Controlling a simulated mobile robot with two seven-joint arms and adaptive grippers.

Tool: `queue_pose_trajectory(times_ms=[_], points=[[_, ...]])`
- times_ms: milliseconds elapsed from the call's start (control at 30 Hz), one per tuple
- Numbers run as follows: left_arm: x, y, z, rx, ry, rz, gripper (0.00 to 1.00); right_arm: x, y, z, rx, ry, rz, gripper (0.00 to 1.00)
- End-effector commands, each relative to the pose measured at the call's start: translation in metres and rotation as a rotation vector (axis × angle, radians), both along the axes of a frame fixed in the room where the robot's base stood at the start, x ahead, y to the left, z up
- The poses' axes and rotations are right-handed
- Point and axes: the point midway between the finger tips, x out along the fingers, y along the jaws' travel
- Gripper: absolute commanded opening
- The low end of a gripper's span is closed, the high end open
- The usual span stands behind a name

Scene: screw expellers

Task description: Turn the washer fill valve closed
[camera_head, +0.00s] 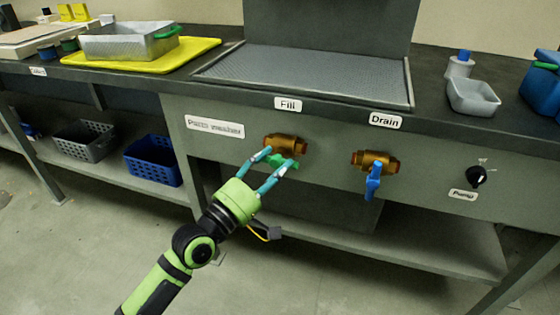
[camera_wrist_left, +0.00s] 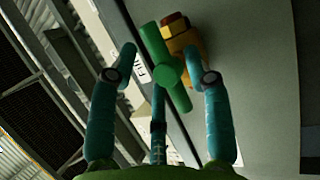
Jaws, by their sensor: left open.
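The fill valve is a brass body (camera_head: 288,143) on the grey front panel below the "Fill" label (camera_head: 288,103). Its green handle (camera_head: 284,162) lies roughly sideways in the head view, partly hidden by my fingers. My left gripper (camera_head: 275,161) is open in front of the handle, with one finger on each side of it. In the left wrist view the green handle (camera_wrist_left: 165,65) lies between the spread fingertips of my left gripper (camera_wrist_left: 160,68), with gaps visible at both sides. The brass body (camera_wrist_left: 186,40) shows behind it. My right gripper is not in view.
The drain valve (camera_head: 375,161) with its blue handle hanging down is to the right. A pump knob (camera_head: 478,176) is farther right. A grated worktop (camera_head: 310,72) lies above the panel. Blue (camera_head: 153,160) and grey baskets stand on the left lower shelf.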

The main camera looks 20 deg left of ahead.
Motion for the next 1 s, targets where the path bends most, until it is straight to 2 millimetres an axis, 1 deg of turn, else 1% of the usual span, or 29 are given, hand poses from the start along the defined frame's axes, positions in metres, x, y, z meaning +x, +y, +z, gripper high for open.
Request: queue_pose_trajectory(times_ms=[33, 200, 467, 500, 567, 600, 633, 967, 1000], points=[[0.007, -0.003, 0.002, -0.001, -0.002, 0.001, 0.50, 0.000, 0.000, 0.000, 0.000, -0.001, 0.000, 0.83], [0.018, -0.008, 0.004, 0.001, 0.001, 0.001, 0.50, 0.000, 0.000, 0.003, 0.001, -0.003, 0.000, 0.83], [0.020, -0.009, 0.004, 0.003, 0.001, 0.001, 0.50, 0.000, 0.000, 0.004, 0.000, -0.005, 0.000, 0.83], [0.020, -0.009, 0.004, 0.003, 0.001, 0.001, 0.46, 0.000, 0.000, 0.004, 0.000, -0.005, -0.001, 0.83], [0.020, -0.009, 0.004, 0.003, 0.001, 0.001, 0.22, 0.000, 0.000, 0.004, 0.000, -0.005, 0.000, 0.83], [0.020, -0.009, 0.004, 0.003, 0.001, 0.001, 0.06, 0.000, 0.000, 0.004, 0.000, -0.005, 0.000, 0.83], [0.020, -0.009, 0.004, 0.003, 0.001, 0.001, 0.00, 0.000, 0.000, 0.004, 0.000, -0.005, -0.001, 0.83], [0.020, -0.009, 0.005, 0.016, 0.001, 0.001, 0.00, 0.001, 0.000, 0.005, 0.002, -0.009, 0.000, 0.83], [0.020, -0.009, 0.006, 0.023, -0.001, 0.001, 0.00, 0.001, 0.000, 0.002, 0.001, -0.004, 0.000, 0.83]])
